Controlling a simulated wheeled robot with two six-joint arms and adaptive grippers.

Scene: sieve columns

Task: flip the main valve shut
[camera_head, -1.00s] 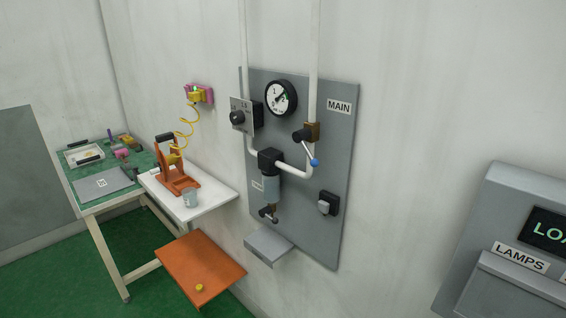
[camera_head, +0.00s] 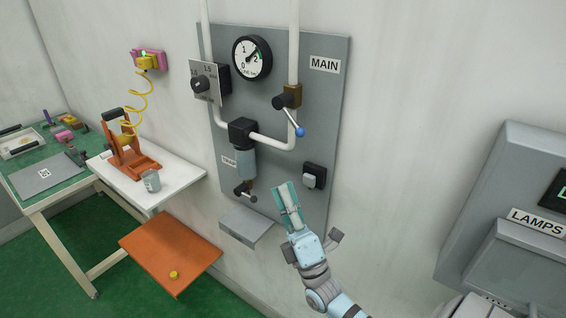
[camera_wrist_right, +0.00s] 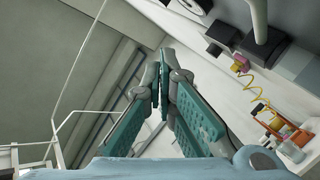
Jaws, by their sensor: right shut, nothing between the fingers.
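The main valve (camera_head: 289,98) is a brown and black body on the white pipe, beside the MAIN label (camera_head: 324,65) on the grey panel (camera_head: 332,110). Its lever slants down to the right and ends in a blue knob (camera_head: 300,132). My right gripper (camera_head: 285,185) is shut and empty, below the knob and in front of the lower panel, apart from the lever in the picture. In the right wrist view its green-padded fingers (camera_wrist_right: 160,80) meet at the tips. The lever cannot be made out there. My left gripper is not in view.
A round gauge (camera_head: 252,58), a regulator box (camera_head: 205,84), a filter (camera_head: 245,160) and a small black-and-white switch (camera_head: 313,177) share the panel. A grey ledge (camera_head: 246,224) juts out below. The LAMPS cabinet (camera_head: 480,190) stands at right. Bare wall lies between.

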